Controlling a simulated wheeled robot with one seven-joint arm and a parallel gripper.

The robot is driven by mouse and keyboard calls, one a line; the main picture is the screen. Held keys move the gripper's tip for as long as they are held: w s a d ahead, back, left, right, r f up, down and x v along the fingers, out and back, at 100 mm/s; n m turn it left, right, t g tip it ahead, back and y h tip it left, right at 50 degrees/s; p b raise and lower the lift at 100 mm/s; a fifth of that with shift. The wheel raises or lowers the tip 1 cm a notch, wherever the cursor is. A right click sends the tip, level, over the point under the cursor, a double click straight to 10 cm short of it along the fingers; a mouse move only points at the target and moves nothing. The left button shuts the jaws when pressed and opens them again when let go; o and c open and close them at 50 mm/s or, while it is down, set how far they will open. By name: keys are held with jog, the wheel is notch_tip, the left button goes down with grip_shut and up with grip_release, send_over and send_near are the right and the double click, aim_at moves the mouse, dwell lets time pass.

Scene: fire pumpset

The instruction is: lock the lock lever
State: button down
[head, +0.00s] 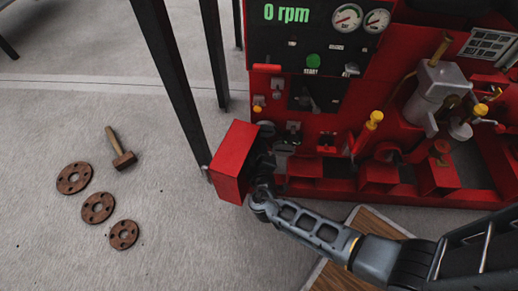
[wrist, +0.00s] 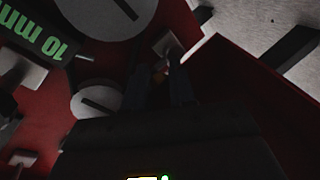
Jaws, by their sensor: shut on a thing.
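My gripper (head: 262,162) is at the lower left of the red pumpset panel, close behind an open red box or door (head: 232,160). In the head view the lever is hidden by my gripper and the red box. Its exact angle is too dark to tell.
In the wrist view, a red wall (wrist: 245,75) stands close on the right, and round dials (wrist: 100,12) lie on the left. In the head view, yellow-tipped levers (head: 374,120) and a grey valve (head: 437,85) are to the right. A hammer (head: 122,157) and rusty flanges (head: 97,207) lie on the floor.

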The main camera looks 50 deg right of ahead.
jog(key=shift+d+r, duration=0.1)
jog(key=shift+r, duration=0.05)
jog(key=c, duration=1)
grip_release()
jog(key=p+v, duration=0.2)
jog(key=v, duration=0.5)
jog(key=shift+s+a, duration=0.25)
jog(key=shift+a, duration=0.05)
